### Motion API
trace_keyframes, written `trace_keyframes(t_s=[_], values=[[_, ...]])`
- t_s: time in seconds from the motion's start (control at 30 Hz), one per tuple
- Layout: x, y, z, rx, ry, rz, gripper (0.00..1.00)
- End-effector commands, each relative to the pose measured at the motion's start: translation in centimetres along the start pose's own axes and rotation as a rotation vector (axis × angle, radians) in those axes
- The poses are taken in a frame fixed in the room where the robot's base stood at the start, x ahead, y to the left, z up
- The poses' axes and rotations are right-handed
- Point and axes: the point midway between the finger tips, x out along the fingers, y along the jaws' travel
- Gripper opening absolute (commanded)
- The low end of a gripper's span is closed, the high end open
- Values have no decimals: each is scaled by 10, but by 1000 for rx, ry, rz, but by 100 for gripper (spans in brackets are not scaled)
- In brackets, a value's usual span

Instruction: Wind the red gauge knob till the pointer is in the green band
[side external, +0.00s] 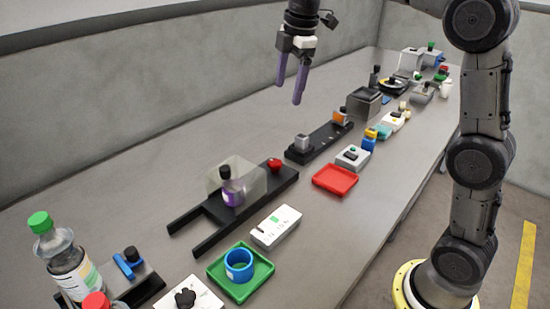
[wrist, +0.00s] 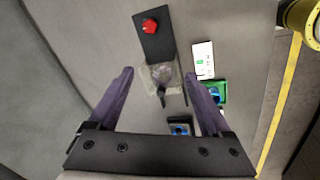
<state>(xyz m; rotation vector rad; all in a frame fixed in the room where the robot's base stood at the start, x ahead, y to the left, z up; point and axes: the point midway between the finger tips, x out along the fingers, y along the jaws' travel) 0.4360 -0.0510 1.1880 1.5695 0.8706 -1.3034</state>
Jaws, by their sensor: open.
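A red knob (side external: 274,164) sits on the right end of a black base with two rails (side external: 290,176). It also shows near the top of the wrist view (wrist: 150,26). A white box with a small green patch (side external: 276,227) lies beside the base, and also shows in the wrist view (wrist: 203,60). I cannot make out a pointer, or tell whether the patch is the green band. My gripper (side external: 289,93) is open and empty, high above the bench and apart from the knob. Its two purple fingers also show in the wrist view (wrist: 159,73).
A clear cover (side external: 245,178) with a black-topped purple item (side external: 231,196) stands on the base. A green tray (side external: 262,285) with a blue ring (side external: 239,264), a red tray (side external: 335,180) and a bottle (side external: 67,260) stand nearby. Several devices line the bench's far end.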

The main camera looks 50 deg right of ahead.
Motion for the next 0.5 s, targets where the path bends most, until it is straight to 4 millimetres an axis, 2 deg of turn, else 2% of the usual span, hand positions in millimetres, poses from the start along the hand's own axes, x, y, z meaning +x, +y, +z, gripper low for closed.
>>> trace_keyframes(t_s=[0.03, 0.1, 0.23, 0.4, 0.5], values=[[18, 17, 1, -11, -9, -27, 83], [40, 35, 2, -19, -17, -58, 83], [82, 58, 7, -1, -32, -109, 83], [125, 65, 15, 17, -47, -174, 83], [136, 64, 18, 23, -52, -194, 83]])
